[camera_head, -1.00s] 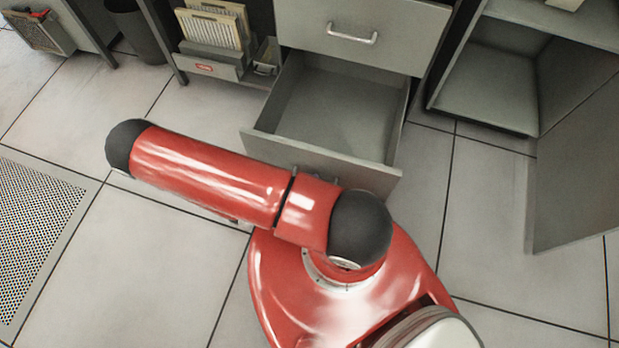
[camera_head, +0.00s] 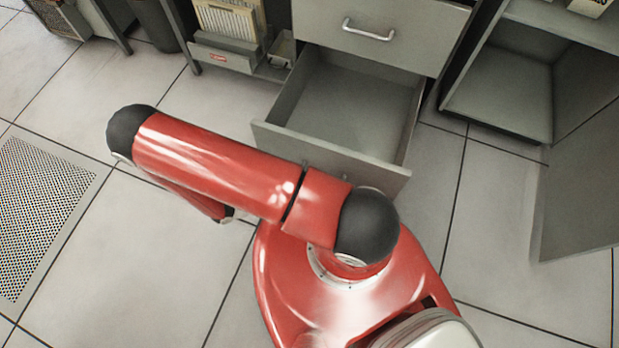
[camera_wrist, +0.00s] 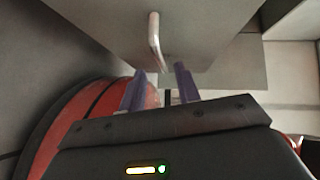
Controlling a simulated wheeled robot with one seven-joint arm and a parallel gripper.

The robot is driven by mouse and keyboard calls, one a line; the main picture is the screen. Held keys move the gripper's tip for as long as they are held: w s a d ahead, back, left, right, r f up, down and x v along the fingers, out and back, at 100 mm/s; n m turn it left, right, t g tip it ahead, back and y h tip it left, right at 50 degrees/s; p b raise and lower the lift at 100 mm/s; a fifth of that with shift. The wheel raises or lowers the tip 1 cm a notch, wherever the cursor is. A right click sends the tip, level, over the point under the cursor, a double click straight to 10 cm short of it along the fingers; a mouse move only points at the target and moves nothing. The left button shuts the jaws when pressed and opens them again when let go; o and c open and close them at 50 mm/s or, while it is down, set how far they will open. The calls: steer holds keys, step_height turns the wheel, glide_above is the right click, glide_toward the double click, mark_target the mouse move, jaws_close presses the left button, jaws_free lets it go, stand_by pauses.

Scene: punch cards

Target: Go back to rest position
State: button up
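My gripper (camera_wrist: 160,90) shows in the wrist view with its two purple fingers spread apart and nothing between them. A drawer front with a pale bar handle (camera_wrist: 155,42) is beyond the fingertips, apart from them as far as I can tell. In the head view my red arm is folded across the picture in front of the open lower drawer (camera_head: 352,110). That drawer is pulled out and its visible inside is empty. The gripper itself is hidden in the head view.
The closed upper drawer (camera_head: 430,35) has a metal handle (camera_head: 368,30). An open cabinet (camera_head: 500,85) with its door (camera_head: 585,190) swung out stands at the right. A card rack (camera_head: 230,25) and a dark bin (camera_head: 155,22) are at the back left. The tiled floor at left is clear.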

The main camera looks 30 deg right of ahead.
steer(key=shift+a+r, duration=0.15)
steer(key=shift+a, duration=0.55)
steer(key=w+a+r+m+g+y+p, duration=0.1)
steer(key=w+r+m+y, duration=0.3)
steer(key=r+m, duration=0.6)
steer(key=w+a+r+m+g+y+p, duration=0.1)
steer(key=r+m+y, duration=0.6)
steer(key=r, duration=0.6)
steer(key=s+d+r+m+t+y, duration=0.1)
steer(key=s+r+m+t, duration=0.1)
steer(key=r+m, duration=0.4)
steer(key=s+d+r+m+t+y+p, duration=0.1)
steer(key=s+r+m+t+y, duration=0.1)
steer(key=r+m+t, duration=0.2)
steer(key=s+d+r+m+t+y, duration=0.2)
steer(key=r+m+t, duration=0.1)
steer(key=r+m, duration=0.6)
step_height(320, 180, up, 3)
steer(key=shift+s+r+m+p, duration=0.15)
steer(key=shift+s+m+p, duration=0.15)
steer(key=shift+s+p, duration=0.1)
